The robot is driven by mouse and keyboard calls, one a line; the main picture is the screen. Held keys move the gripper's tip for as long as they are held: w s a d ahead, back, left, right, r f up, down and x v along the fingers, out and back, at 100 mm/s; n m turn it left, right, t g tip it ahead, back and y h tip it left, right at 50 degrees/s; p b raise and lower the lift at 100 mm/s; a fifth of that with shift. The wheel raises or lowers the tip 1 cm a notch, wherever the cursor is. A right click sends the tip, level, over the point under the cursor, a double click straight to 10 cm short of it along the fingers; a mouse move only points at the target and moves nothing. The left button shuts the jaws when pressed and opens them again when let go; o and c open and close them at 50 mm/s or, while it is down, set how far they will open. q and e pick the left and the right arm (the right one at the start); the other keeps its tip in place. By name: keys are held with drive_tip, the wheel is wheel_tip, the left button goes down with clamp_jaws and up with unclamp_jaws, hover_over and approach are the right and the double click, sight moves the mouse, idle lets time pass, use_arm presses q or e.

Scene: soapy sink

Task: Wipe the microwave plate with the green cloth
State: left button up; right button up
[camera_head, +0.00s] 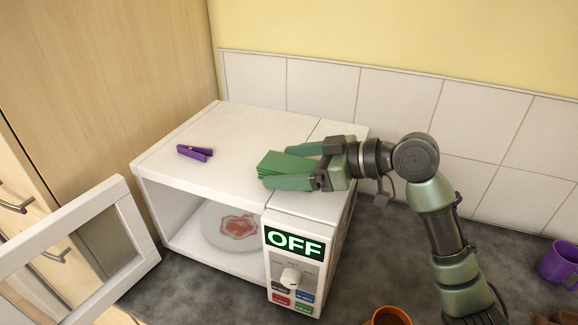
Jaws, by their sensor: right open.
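The green cloth (283,163) lies folded on top of the white microwave (235,138). My right gripper (288,167) is open, with its green fingers on either side of the cloth. Whether the fingers touch the cloth I cannot tell. The microwave plate (213,215) sits inside the open microwave and has a reddish stain on it. The microwave's front panel partly hides the plate. My left gripper is not in view.
The microwave door (128,222) stands open at the left. A purple clip-like object (195,152) lies on the microwave top. A purple mug (560,264) and an orange-brown cup (390,316) stand on the dark counter (385,250). A tiled wall (400,110) is behind.

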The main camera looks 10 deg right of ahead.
sight(289, 164)
drive_tip(key=c, duration=1.6)
drive_tip(key=shift+r, duration=0.15)
wheel_tip(289, 164, up, 20)
drive_tip(key=b, duration=0.3)
